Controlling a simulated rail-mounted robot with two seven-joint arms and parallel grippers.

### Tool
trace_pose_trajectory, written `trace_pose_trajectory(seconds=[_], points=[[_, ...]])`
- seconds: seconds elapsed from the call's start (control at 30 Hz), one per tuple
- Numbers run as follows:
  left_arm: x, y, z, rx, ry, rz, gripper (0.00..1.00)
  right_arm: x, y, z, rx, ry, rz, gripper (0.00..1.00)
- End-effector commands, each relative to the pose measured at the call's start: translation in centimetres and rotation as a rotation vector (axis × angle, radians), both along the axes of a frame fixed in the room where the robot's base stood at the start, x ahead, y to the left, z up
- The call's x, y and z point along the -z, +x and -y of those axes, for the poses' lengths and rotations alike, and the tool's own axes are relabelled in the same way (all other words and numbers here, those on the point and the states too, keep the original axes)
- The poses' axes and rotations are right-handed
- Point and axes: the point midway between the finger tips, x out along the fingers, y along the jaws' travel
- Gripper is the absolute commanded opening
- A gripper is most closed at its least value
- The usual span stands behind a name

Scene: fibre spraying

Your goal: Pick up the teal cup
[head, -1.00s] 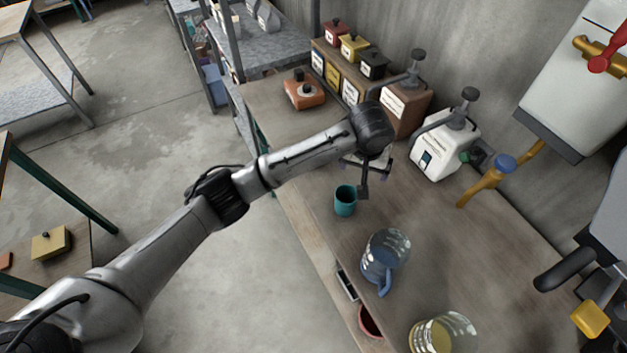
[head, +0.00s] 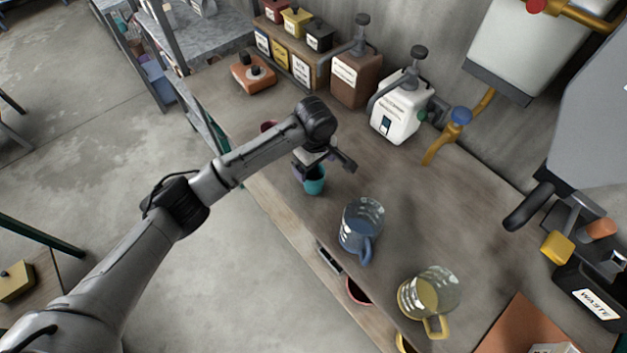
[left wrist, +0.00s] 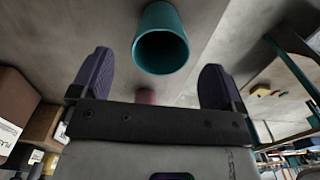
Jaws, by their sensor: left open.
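The teal cup (head: 315,184) stands on the workbench, partly hidden by my left gripper in the head view. In the left wrist view the teal cup (left wrist: 161,40) lies just beyond the fingertips, roughly midway between them. My left gripper (head: 326,167) is open and empty. Its two purple-padded fingers (left wrist: 155,75) are spread apart in the left wrist view. I cannot see that either finger touches the cup. My right gripper is not clearly in view.
A blue jug (head: 361,230) and a yellow jug (head: 430,296) stand nearer on the workbench (head: 300,230). A white container (head: 398,108) and a brown one (head: 356,80) stand behind. A reddish cup (head: 268,127) is partly behind my arm. A waste bin (head: 590,290) is at right.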

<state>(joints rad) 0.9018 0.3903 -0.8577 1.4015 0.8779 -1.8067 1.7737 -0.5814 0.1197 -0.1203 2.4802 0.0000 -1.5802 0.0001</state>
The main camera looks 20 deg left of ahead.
Motion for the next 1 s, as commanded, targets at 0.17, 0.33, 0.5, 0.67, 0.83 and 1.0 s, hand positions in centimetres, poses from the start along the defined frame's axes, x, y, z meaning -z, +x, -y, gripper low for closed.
trace_pose_trajectory(seconds=[0.17,0.33,0.5,0.67,0.83,1.0], points=[[1.7,0.0,0.0,0.000,0.000,0.000,0.94,0.3,0.0,-0.1,0.003,0.004,0.000,0.43],[2.3,0.0,-0.1,0.001,0.001,0.000,0.94,0.4,0.0,-0.1,0.003,0.004,0.000,0.43],[4.5,0.0,-0.4,0.000,0.003,-0.001,0.94,1.0,0.1,-0.1,0.003,0.004,0.001,0.43],[6.4,0.0,-0.5,0.001,0.001,0.000,0.94,1.3,0.1,-0.1,0.002,0.002,0.002,0.43],[7.2,0.0,-0.4,0.002,0.000,0.001,0.94,1.4,0.1,0.1,-0.001,-0.002,0.001,0.43],[7.3,0.0,-0.4,0.002,0.000,0.001,0.94,1.4,0.1,0.2,-0.004,-0.007,0.001,0.43]])
